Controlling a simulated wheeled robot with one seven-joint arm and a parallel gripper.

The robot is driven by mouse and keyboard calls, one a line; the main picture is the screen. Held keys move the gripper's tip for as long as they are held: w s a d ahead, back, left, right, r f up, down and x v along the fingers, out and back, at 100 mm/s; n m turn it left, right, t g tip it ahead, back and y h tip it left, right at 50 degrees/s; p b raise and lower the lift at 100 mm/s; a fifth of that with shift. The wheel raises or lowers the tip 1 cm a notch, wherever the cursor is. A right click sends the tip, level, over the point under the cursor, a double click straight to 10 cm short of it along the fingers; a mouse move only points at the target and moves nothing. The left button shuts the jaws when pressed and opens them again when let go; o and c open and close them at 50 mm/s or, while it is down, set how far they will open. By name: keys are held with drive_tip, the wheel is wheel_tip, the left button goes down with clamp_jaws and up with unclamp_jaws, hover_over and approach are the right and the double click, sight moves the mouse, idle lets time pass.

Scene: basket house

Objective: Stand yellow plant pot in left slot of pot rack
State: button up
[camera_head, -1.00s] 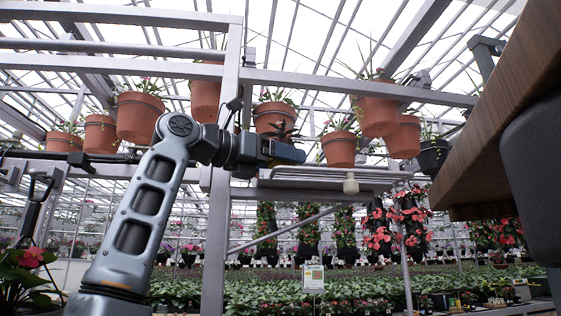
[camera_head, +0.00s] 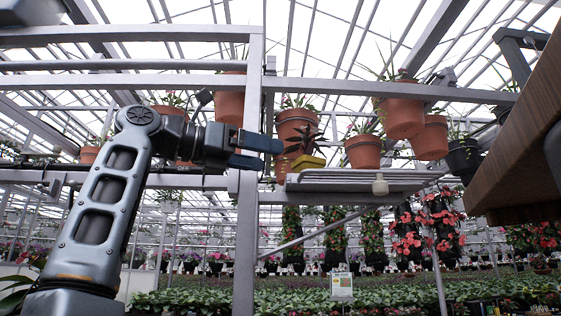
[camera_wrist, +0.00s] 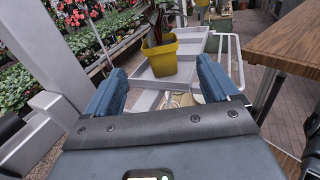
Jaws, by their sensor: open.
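The yellow plant pot (camera_head: 308,162) holds a dark-leaved plant and stands upright at the left end of the raised grey rack (camera_head: 350,184). In the wrist view the yellow pot (camera_wrist: 160,57) is beyond my fingertips, standing on or in the grey rack (camera_wrist: 187,72), which has raised edges and dividers. The pot hides part of the rack, so I cannot tell its exact seating. My gripper (camera_head: 270,153) is open and empty, left of the pot with a gap between. The wrist view shows both blue fingers of my gripper (camera_wrist: 162,85) spread apart.
A metal post (camera_head: 246,200) stands close beside my wrist. Terracotta pots (camera_head: 362,151) hang behind and above the rack. A wooden tabletop (camera_head: 515,150) is at the right, also in the wrist view (camera_wrist: 288,40). Flower beds fill the background.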

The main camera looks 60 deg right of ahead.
drive_tip(key=shift+w+a, duration=0.4)
drive_tip(key=shift+a, duration=0.15)
